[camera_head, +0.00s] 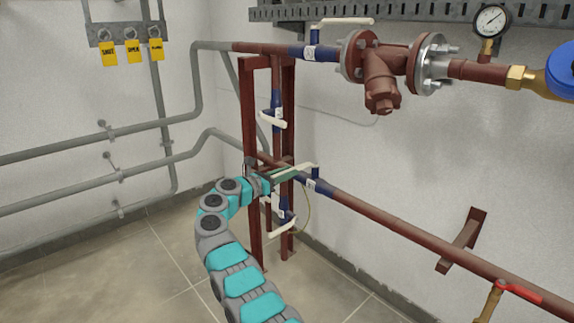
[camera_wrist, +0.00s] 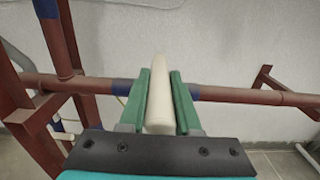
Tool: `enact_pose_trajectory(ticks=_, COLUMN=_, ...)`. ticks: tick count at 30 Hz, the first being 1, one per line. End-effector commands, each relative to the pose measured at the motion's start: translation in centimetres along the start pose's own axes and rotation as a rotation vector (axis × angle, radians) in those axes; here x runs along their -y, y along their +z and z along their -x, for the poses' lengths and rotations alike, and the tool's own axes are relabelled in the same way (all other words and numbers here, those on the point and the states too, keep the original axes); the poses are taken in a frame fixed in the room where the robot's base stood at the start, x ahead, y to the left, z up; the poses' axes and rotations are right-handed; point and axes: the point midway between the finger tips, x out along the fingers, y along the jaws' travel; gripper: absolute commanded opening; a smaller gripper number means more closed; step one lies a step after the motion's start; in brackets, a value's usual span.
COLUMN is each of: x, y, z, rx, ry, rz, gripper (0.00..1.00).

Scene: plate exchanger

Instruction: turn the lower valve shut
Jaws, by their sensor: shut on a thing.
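The lower horizontal pipe carries a blue valve (camera_head: 320,187) with a cream lever (camera_head: 308,166). My gripper (camera_head: 285,173) is at this lever, left of the valve body. In the wrist view, my gripper's two green fingers (camera_wrist: 160,100) are on either side of the cream lever (camera_wrist: 159,95), which lies lengthwise between them. There the lever looks crosswise to the brown pipe, and blue parts of the valve (camera_wrist: 194,92) show beside the fingers. The lever's pivot is not clear.
Another blue valve (camera_head: 284,214) with a cream handle (camera_head: 282,228) is just below my gripper. A further cream-handled valve (camera_head: 272,119) is above. Red-brown uprights (camera_head: 249,110) stand close to my gripper. A red-handled valve (camera_head: 518,291) is at lower right. Open floor (camera_head: 130,270) lies left.

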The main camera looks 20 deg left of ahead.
Motion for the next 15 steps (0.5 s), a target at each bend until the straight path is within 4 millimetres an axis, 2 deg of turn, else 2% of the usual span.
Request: enact_pose_trajectory(ticks=15, x=-0.26, y=-0.13, z=0.6, rx=-0.002, ry=0.004, rz=-0.001, gripper=0.0)
